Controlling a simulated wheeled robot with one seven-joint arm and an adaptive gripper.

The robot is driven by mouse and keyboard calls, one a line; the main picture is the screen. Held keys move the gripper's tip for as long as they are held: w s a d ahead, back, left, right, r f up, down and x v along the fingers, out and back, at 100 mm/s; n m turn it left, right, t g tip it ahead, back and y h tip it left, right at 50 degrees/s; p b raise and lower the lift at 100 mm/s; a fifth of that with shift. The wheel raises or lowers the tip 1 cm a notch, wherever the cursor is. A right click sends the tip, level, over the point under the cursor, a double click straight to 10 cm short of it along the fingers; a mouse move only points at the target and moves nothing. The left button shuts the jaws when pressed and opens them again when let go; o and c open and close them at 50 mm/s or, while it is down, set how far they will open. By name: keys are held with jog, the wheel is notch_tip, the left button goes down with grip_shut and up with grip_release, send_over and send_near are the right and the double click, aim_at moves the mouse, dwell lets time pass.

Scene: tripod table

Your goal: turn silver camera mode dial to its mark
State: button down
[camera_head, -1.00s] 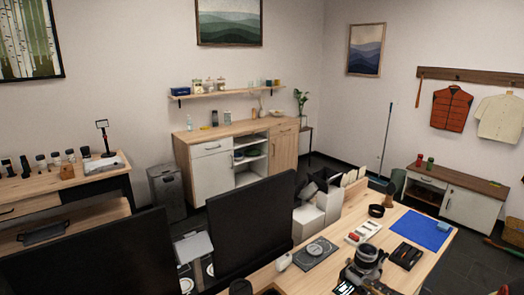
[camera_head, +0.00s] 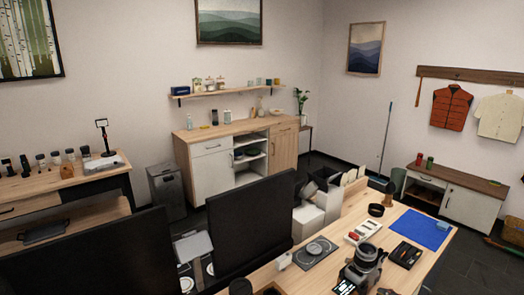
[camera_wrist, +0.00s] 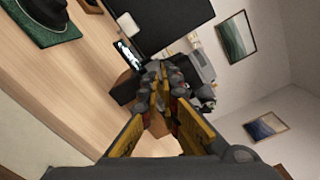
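The camera (camera_head: 362,266), dark with a silver top and a large lens, stands on the wooden desk near the bottom edge of the head view. Its mode dial is too small to make out, and so is the mark. My gripper (camera_wrist: 158,80) shows in the wrist view with yellow-and-grey fingers. Its fingertips come together with nothing visible held between them. I cannot clearly make out the camera in the wrist view, so the distance from my gripper to the dial cannot be told.
The wooden desk (camera_head: 284,279) also bears a blue mat (camera_head: 425,230), a black tray (camera_head: 405,255), a red-and-white device (camera_head: 363,230) and a dark square plate with a round disc (camera_head: 315,251). Two black monitors (camera_head: 250,225) block the left. The wrist view shows a dark hat (camera_wrist: 38,18).

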aim_at(366, 283)
jog(key=shift+s+d, duration=0.25)
jog(key=shift+s, duration=0.15)
jog(key=s+f+p, duration=0.1)
jog(key=p, duration=0.2)
jog(key=shift+a+f+p, duration=0.1)
jog(key=shift+f+p, duration=0.3)
jog(key=shift+p, duration=0.05)
jog(key=x, duration=0.5)
jog(key=shift+w+a+f, duration=0.1)
jog(key=shift+w, duration=0.05)
jog(key=shift+w+a, duration=0.3)
jog(key=shift+w, duration=0.1)
